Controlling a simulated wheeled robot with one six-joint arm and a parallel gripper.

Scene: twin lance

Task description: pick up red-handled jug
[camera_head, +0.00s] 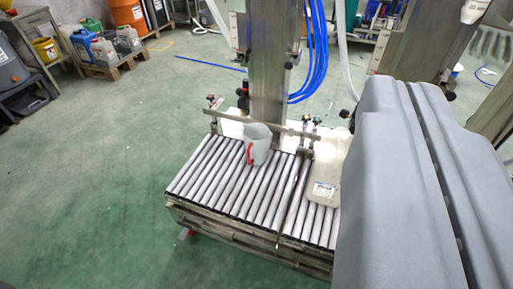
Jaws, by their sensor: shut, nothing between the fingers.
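The red-handled jug (259,145) is a pale grey, open-topped jug. It stands upright on a roller conveyor (215,172) near the middle of the view, with its red handle on its left side. My gripper (408,88) fills the right side of the view as two large grey fingers lying side by side, with only a narrow dark groove between them. It is shut and empty. It is well apart from the jug, much nearer to the camera, and hides the right end of the conveyor.
A whitish canister (324,190) stands on the conveyor right of the jug. A metal column (269,70) and a horizontal rail stand behind the jug. Blue hoses (318,55) hang behind. Coloured containers (100,48) sit on a pallet at upper left. Green floor (90,190) is clear left of the conveyor.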

